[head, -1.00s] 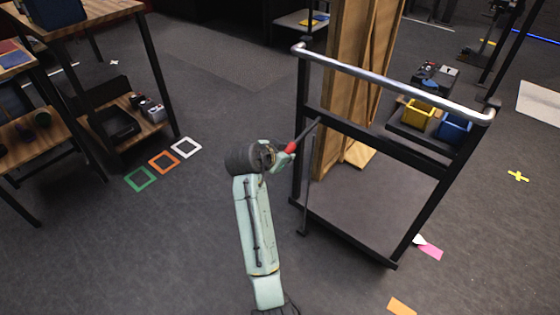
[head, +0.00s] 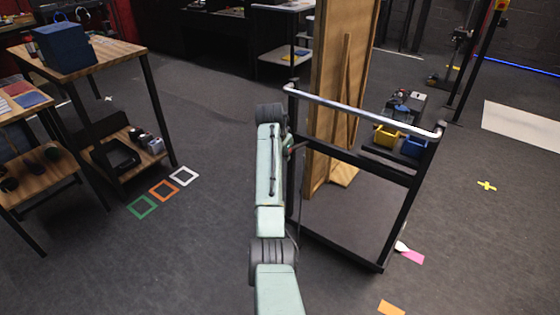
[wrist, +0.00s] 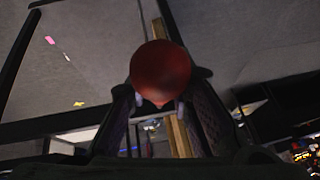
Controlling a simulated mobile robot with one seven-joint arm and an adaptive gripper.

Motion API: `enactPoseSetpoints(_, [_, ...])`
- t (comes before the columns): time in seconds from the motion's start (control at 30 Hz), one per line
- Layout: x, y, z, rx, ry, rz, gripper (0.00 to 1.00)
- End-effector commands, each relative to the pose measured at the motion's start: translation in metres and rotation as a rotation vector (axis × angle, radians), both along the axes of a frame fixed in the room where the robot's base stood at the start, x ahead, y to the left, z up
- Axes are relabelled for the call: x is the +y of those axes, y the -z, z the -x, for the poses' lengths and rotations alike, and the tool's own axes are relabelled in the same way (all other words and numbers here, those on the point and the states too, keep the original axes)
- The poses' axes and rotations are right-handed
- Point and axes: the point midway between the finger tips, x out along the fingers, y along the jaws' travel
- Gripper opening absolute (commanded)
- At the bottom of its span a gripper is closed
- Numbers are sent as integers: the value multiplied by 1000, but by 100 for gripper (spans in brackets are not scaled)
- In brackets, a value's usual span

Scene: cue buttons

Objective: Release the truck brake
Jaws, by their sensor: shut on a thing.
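The truck (head: 362,104) is a flat cart with a black frame and a silver push bar, right of my arm in the head view. Its brake lever has a red knob (wrist: 160,70), seen large and close in the wrist view. My gripper (head: 289,146) is at the truck's left upright, just below the push bar, and my arm partly hides it. In the wrist view my gripper (wrist: 160,100) has its fingers on both sides of the knob, shut on it. The lever's shaft is mostly hidden in both views.
A tall wooden panel (head: 338,85) stands on the truck's deck. Yellow (head: 386,136) and blue (head: 415,148) bins are at the truck's far right. Wooden shelves (head: 112,52) stand at the left. Floor between them is open, with coloured square outlines (head: 163,190).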

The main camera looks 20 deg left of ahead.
Motion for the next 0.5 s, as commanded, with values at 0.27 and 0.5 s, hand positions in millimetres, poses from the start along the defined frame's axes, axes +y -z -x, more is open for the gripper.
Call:
enactPoseSetpoints(0.27, [-1, -13, -9, 58, 3, -21, 0])
enactPoseSetpoints(0.5, [-1, -15, -11, 72, 4, -27, 0])
